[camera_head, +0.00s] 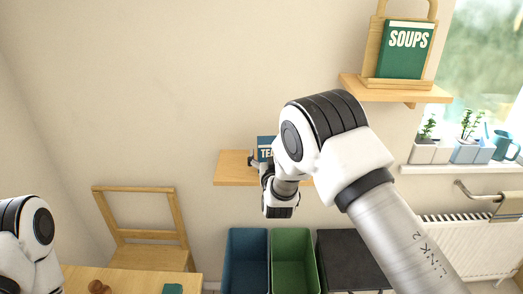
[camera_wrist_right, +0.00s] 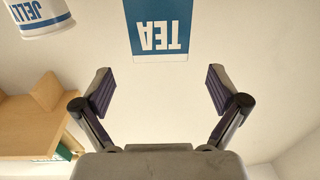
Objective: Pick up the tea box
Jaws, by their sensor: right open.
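The tea box (camera_head: 265,142) is blue with white TEA lettering and stands on a small wooden wall shelf (camera_head: 232,166). My right arm hides part of it in the head view. In the right wrist view the tea box (camera_wrist_right: 160,22) shows upside down at the top, roughly centred between the fingers but beyond their tips. My right gripper (camera_wrist_right: 160,90) is open and empty, with a gap between it and the box. In the head view my right gripper (camera_head: 256,164) is at the shelf, mostly hidden by my arm. My left arm shows at the lower left; its gripper is out of frame.
A white and blue JELLY container (camera_wrist_right: 40,16) is at the upper left of the wrist view. A green SOUPS book (camera_head: 406,52) stands on a higher shelf (camera_head: 400,94) at right. Blue (camera_head: 247,240) and green (camera_head: 293,240) bins and a chair (camera_head: 150,255) are below.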

